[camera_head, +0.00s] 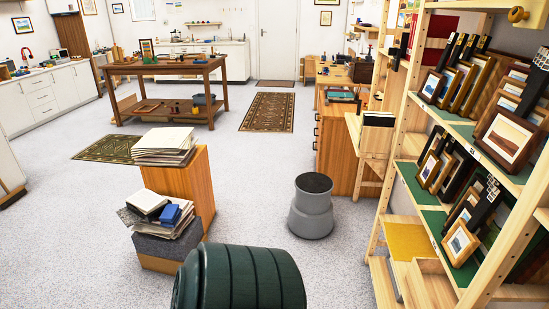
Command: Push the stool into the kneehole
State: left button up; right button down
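The stool (312,220) is a grey, round step stool with a dark top and a wider base. It stands upright on the floor, right of centre, in front of a wooden desk (342,152) and apart from it. The desk has drawer knobs on its left side. I cannot make out its kneehole clearly from this angle. Neither of my grippers is in view.
A shelf rack (443,215) with framed prints stands at right. A wooden pedestal (185,178) bears papers; a grey box (165,247) bears more. A dark green ribbed object (240,282) fills the bottom centre. Speckled floor (255,190) is clear left of the stool.

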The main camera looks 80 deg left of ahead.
aim_at(311, 216)
jog(key=u, duration=2.2)
jog(key=i+j+z, duration=0.1)
jog(key=i, duration=0.25)
jog(key=i+j+z, duration=0.1)
jog(key=i+j, duration=0.15)
jog(key=i, duration=0.1)
